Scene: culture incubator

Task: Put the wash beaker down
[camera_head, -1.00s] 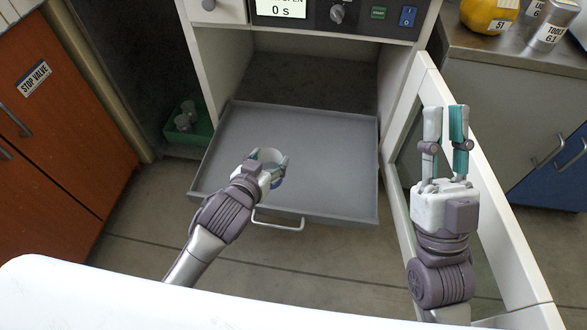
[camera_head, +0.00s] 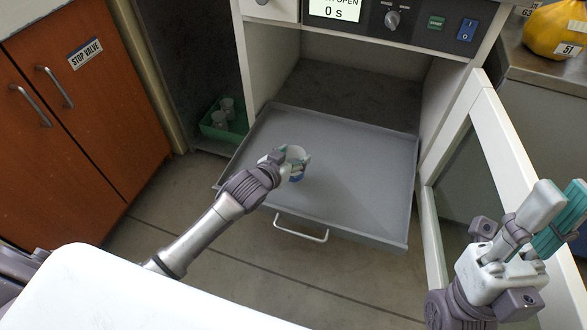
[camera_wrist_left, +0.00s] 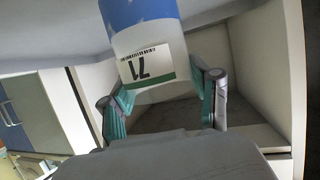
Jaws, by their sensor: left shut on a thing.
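The wash beaker (camera_head: 296,155) is a small pale cup with a blue part, over the left part of the pulled-out grey tray (camera_head: 355,190). My left gripper (camera_head: 285,160) is shut on it from the near left side. In the left wrist view the beaker (camera_wrist_left: 145,50) shows a blue band and a label "71" between the fingers. I cannot tell whether its base touches the tray. My right gripper (camera_head: 552,220) is empty, away at the lower right; its finger gap is unclear.
The tray has a front handle (camera_head: 301,228) and much bare surface right of the beaker. An open white door (camera_head: 510,165) stands on the right. A green bin (camera_head: 226,122) with white cups is at the left. Orange cabinets (camera_head: 80,110) stand further left.

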